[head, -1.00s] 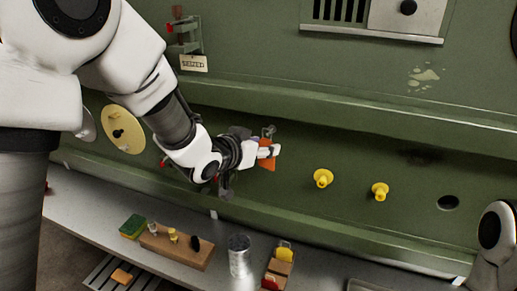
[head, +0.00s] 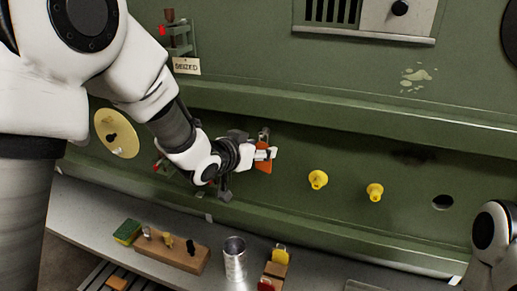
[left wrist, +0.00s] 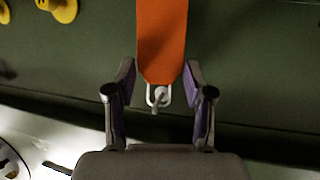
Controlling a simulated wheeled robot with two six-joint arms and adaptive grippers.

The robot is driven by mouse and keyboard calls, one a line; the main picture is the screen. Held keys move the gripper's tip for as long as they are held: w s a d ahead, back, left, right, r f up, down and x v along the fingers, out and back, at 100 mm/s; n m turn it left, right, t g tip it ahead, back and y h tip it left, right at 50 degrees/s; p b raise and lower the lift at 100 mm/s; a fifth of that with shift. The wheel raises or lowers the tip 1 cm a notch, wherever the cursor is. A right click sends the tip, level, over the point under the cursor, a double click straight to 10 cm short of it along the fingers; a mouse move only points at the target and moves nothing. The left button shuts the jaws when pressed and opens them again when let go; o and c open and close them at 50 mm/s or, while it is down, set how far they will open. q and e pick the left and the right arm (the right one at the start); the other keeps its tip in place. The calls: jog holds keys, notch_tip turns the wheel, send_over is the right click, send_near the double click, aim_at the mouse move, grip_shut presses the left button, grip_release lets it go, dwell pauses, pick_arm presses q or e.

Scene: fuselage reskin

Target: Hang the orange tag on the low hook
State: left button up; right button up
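The orange tag (head: 264,169) is against the green fuselage wall in the head view, just below a small metal hook (head: 264,133). In the left wrist view the tag (left wrist: 162,42) has a pale loop at one end, and a grey hook end (left wrist: 156,103) shows at that loop, seemingly through it. My left gripper (head: 266,154) is at the tag's upper part. In the wrist view its two purple-padded fingers (left wrist: 160,66) stand apart, one on either side of the tag's loop end, with narrow gaps. My right gripper is out of view.
Two yellow knobs (head: 318,180) stick out right of the tag. A "SEIZED" label (head: 186,66) hangs higher left. Below, a grey shelf (head: 100,213) holds a wooden block (head: 175,254), a metal cup (head: 235,262) and a sponge (head: 127,231).

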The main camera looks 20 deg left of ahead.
pick_arm(q)
jog(key=shift+o, duration=1.1)
